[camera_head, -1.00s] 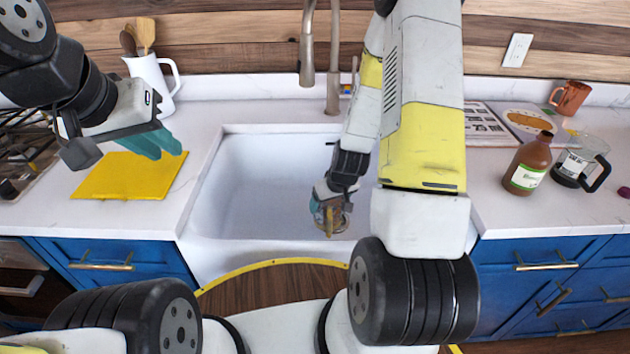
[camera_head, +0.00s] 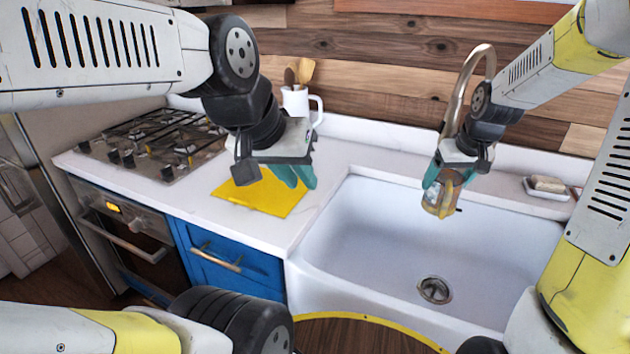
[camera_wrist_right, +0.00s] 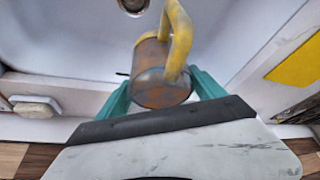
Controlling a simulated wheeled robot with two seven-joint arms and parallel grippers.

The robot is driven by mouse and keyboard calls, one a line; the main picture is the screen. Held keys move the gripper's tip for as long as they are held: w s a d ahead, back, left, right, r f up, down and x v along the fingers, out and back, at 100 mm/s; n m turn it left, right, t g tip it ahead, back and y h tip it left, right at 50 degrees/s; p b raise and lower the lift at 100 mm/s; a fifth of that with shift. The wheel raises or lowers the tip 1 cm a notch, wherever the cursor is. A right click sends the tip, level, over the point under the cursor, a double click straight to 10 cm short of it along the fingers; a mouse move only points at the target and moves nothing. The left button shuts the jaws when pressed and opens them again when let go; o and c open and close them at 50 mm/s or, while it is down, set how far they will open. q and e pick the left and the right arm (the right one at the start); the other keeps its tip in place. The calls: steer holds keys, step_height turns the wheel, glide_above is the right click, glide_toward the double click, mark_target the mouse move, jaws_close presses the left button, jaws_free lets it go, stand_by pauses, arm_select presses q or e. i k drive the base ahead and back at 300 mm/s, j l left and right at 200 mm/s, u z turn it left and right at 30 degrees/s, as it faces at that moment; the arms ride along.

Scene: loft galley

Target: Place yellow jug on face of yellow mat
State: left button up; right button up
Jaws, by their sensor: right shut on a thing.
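The yellow jug (camera_head: 438,203) has a worn, brownish see-through body and a yellow handle; it also shows in the right wrist view (camera_wrist_right: 163,80). My right gripper (camera_head: 446,188) is shut on it, with teal fingers on both sides of the body, above the far part of the sink. The yellow mat (camera_head: 262,203) lies flat on the counter left of the sink, and part of it shows in the right wrist view (camera_wrist_right: 298,62). My left gripper (camera_head: 293,177) hangs over the mat and hides part of it; I cannot tell its finger gap.
The faucet (camera_head: 468,80) rises behind the jug. A white pitcher with utensils (camera_head: 298,103) stands behind the mat. A stove (camera_head: 155,140) is at left, a soap dish (camera_head: 547,187) at right.

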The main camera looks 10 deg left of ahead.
mark_target(259, 191)
steer(key=k+j, duration=0.2)
steer(key=j, duration=0.2)
steer(key=k+j+z, duration=0.15)
steer(key=j, duration=0.3)
steer(key=k+j, duration=0.2)
steer(key=j, duration=0.2)
steer(key=j+z, duration=0.1)
steer(key=j, duration=0.65)
steer(key=j+z, duration=0.1)
steer(key=j, duration=0.65)
steer(key=k+j+z, duration=0.1)
steer(key=j, duration=0.7)
steer(key=i, duration=0.4)
